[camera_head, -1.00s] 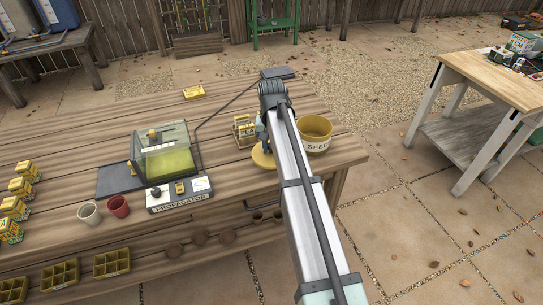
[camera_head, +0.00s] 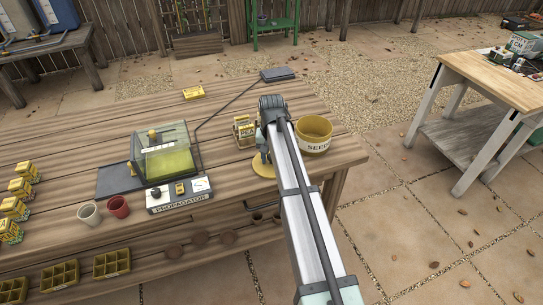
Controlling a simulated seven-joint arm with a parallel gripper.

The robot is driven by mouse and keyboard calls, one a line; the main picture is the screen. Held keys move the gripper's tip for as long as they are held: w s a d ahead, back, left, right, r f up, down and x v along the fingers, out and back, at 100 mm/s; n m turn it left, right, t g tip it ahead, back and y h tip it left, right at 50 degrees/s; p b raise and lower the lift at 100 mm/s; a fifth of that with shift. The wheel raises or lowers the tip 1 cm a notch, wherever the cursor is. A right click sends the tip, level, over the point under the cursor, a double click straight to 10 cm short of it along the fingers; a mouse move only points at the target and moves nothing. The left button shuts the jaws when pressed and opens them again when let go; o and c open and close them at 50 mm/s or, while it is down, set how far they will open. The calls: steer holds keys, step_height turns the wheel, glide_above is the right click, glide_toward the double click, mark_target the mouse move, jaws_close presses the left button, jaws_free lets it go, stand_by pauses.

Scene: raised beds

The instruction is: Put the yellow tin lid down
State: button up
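The yellow tin lid (camera_head: 261,171) is a flat round disc near the front right of the wooden bench, directly below my gripper (camera_head: 264,158). My arm hides its right side. The gripper points down at the lid, but the fingers are small and partly behind my arm, so I cannot tell whether they are shut on it. I also cannot tell whether the lid touches the bench top. The open yellow tin marked SEED (camera_head: 313,136) stands upright just to the right, beyond my arm.
A yellow PEA packet holder (camera_head: 244,132) stands close behind and left of the gripper. The propagator (camera_head: 165,158) with its clear cover and control box (camera_head: 180,195) is further left. Two pots (camera_head: 118,207) stand near the front edge. Bare planks lie between the propagator and the lid.

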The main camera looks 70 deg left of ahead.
steer(key=shift+o, duration=1.1)
steer(key=shift+r, duration=0.15)
step_height(320, 180, up, 12)
